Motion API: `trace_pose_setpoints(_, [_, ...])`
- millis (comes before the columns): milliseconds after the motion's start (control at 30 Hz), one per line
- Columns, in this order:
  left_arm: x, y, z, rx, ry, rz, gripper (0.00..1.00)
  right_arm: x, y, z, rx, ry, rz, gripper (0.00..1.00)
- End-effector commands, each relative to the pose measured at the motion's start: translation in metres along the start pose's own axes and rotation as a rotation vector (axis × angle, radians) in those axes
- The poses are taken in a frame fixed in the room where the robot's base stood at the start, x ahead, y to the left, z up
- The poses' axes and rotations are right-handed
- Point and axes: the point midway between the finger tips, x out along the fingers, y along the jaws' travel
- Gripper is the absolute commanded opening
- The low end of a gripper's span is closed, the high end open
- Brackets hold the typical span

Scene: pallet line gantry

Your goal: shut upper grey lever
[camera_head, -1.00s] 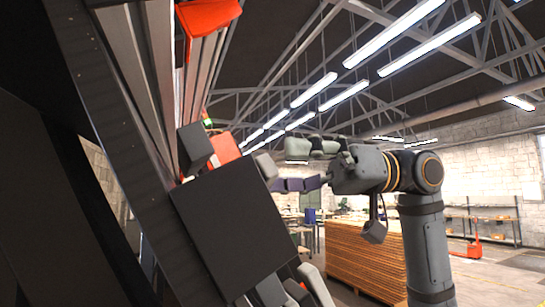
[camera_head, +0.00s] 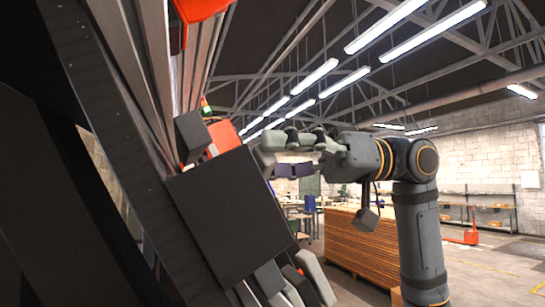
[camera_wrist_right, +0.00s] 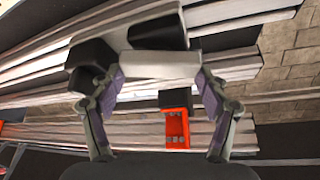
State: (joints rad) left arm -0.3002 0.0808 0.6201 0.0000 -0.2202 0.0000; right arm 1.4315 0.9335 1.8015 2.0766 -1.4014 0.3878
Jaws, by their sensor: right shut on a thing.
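A light grey lever bar (camera_wrist_right: 160,65) lies across the middle of the right wrist view, in front of dark blocks (camera_wrist_right: 155,32). My right gripper (camera_wrist_right: 160,88) has one finger at each end of the bar and is shut on it. In the head view my right gripper (camera_head: 264,158) reaches in from the right to the slanted metal rails, and its fingers hide most of the lever there. A large black panel (camera_head: 228,212) covers the part below.
A red block with a dark top (camera_wrist_right: 177,128) sits on the rails just below the lever. Pale metal rails (camera_head: 200,70) rise at the left, with an orange-red part (camera_head: 198,8) on top. A brown stack (camera_head: 365,245) stands on the floor behind.

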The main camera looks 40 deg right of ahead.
Motion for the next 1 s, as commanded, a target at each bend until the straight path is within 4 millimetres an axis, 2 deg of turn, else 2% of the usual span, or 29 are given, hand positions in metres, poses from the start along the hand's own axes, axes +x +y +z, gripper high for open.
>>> trace_pose_setpoints(267, [-0.009, -0.001, -0.002, 0.0, 0.002, 0.0, 0.4, 0.0, 0.0, -0.002, 0.097, -0.002, 0.059, 0.44])
trace_pose_setpoints(467, [-0.022, -0.002, -0.003, 0.0, 0.002, 0.0, 0.4, 0.0, 0.0, -0.004, 0.242, -0.001, 0.143, 0.44])
trace_pose_setpoints(1000, [-0.074, -0.006, -0.008, 0.0, 0.002, 0.0, 0.4, 0.0, 0.0, -0.005, 0.687, -0.001, 0.394, 0.44])
